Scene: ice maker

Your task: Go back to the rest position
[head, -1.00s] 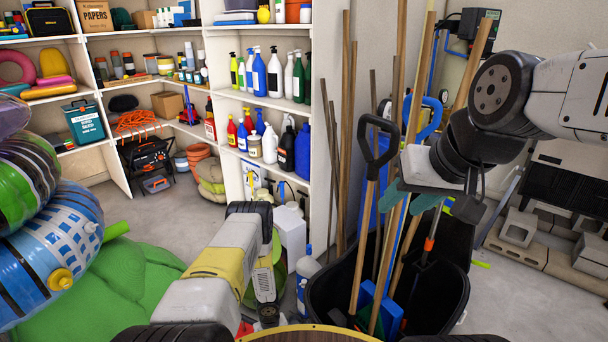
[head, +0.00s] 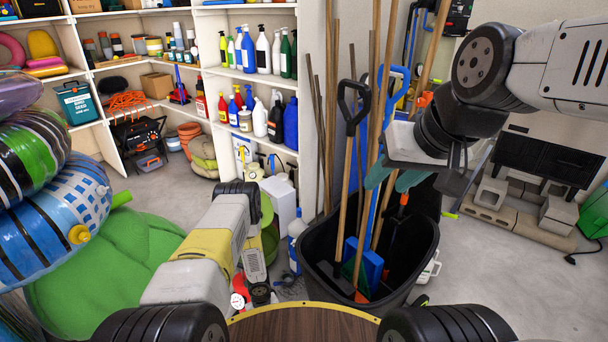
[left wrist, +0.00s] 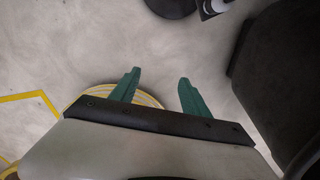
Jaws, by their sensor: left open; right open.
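My right gripper (head: 394,180) is raised at the right in the head view. Its two teal fingers are apart with nothing between them. It appears in front of the long-handled tools in a black bin (head: 412,255); I cannot tell whether it touches any. My left arm (head: 205,250) hangs low in the head view, bent downward, and its gripper is hidden there. In the left wrist view my left gripper (left wrist: 159,78) points at the grey floor. Its two green fingers are apart and empty, with a yellow-and-white striped round thing (left wrist: 150,98) partly behind them.
Shelves (head: 250,75) of bottles stand at the back. Inflatables (head: 50,220) and a green beanbag-like heap (head: 110,265) fill the left. A wooden surface with a yellow rim (head: 300,325) is close in front. Concrete blocks (head: 490,195) lie at right. Some floor (head: 510,265) is clear at right.

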